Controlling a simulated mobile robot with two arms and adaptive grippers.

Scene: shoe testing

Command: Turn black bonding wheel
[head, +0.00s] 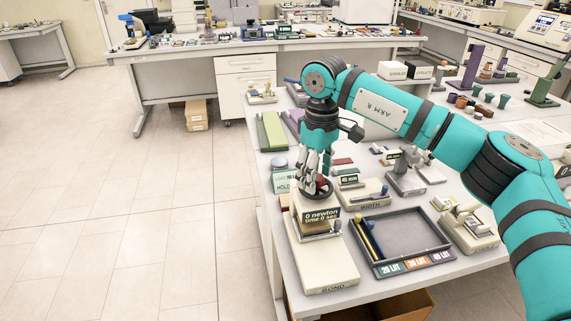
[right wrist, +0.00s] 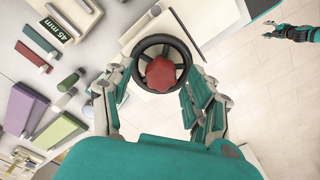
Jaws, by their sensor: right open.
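The black bonding wheel (head: 318,190) sits on top of the cream bonding machine (head: 327,266), whose display (head: 321,216) reads "0 newton, time 0 sec". My right gripper (head: 318,172) points down over the wheel. In the right wrist view its open fingers (right wrist: 158,92) lie on the left and right of the wheel; I cannot tell whether they touch the rim. My left gripper (right wrist: 276,33) is small at the top right of that view, away from the wheel.
A dark tray (head: 405,232) with coloured lot labels stands right of the machine. Small fixtures, including a cream one (head: 362,196), crowd the table behind it. A green block (head: 271,131) lies farther back. Open tiled floor (head: 165,235) is on the left.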

